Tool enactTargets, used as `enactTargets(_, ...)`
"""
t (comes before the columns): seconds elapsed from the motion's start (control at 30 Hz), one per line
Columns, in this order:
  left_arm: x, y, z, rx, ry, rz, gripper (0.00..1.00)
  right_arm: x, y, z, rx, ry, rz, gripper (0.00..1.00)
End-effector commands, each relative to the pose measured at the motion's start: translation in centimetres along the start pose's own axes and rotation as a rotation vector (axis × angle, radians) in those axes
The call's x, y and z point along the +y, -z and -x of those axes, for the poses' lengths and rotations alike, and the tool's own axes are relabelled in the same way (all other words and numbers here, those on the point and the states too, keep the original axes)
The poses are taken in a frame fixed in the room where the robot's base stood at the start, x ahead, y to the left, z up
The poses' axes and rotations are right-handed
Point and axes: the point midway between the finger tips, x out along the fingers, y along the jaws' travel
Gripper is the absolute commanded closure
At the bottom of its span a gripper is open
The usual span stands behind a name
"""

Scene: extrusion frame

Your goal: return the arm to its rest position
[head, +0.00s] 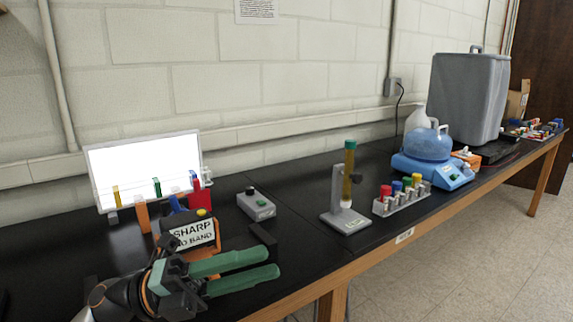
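My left gripper (238,271) reaches in from the lower left, over the front edge of the black bench. Its two green fingers point right with a visible gap between them. Nothing shows between the fingers. My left arm enters at the bottom left corner. My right gripper is not in the picture.
The black bench (290,265) bears a lit white panel (140,165), a "SHARP" sign box (192,235), a grey box (256,205), a stand with a tube (347,190), a rack of capped vials (401,198), a blue device (433,172) and a grey bin (468,98). Open floor lies at right.

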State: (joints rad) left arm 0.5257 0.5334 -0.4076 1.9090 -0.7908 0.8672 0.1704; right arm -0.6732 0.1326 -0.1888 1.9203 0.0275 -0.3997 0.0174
Motion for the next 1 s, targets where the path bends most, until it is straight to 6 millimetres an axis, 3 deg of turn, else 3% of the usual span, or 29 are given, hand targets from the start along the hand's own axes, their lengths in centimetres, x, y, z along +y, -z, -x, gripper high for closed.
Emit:
enactTargets(0.17,3.9,-3.2,3.6,-0.382,0.208,0.34,0.63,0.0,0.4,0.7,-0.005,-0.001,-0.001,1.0)
enactTargets(0.3,9.6,-4.3,8.6,-0.711,0.3,0.611,0.63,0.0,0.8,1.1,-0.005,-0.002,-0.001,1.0)
enactTargets(0.4,15.0,-3.1,12.9,-0.956,0.33,0.813,0.63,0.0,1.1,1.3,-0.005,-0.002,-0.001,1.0)
enactTargets(0.47,18.4,-1.5,15.6,-1.104,0.334,0.934,0.63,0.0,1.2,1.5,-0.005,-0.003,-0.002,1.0)
enactTargets(0.57,23.6,2.6,19.5,-1.328,0.32,1.124,0.63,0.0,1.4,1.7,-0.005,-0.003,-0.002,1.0)
enactTargets(0.7,29.4,10.0,23.7,-1.598,0.271,1.363,0.63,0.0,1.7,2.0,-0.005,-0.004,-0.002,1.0)
enactTargets(0.83,32.5,16.5,25.9,-1.776,0.218,1.531,0.63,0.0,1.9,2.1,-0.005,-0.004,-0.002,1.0)
enactTargets(1.0,34.0,21.3,27.0,-1.892,0.174,1.646,0.63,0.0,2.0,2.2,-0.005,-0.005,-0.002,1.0)
